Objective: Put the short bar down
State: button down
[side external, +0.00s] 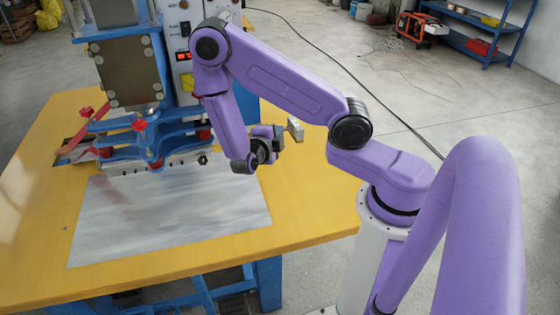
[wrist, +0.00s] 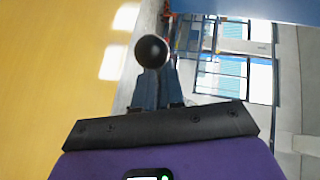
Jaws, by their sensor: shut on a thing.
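My gripper (wrist: 160,76) has its two dark fingers close together in the wrist view, shut on the short bar. A black round end (wrist: 151,51) shows at the fingertips; the rest of the bar is hidden or seen end-on. In the side view my gripper (side external: 277,138) is small and sits over the yellow table (side external: 310,185), behind the grey sheet's right part.
A blue press (side external: 125,130) with red knobs stands at the table's left back. A grey metal sheet (side external: 165,215) covers the table's front middle. Bare table lies at the right.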

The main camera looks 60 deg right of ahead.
jog(key=s+d+f+g, duration=0.1)
jog(key=s+d+f, duration=0.1)
jog(key=s+f, duration=0.15)
send_over(264, 167)
jog(key=shift+m, duration=0.4)
jog(key=f, duration=0.9)
jog(key=shift+s+f, duration=0.3)
jog(key=shift+w+d+f, duration=0.15)
jog(key=shift+w+f, duration=0.2)
jog(key=shift+f, duration=1.6)
jog(key=shift+f, duration=0.55)
jog(key=c, duration=1.2)
grip_release()
jog(key=shift+f, duration=0.1)
jog(key=shift+c, duration=0.2)
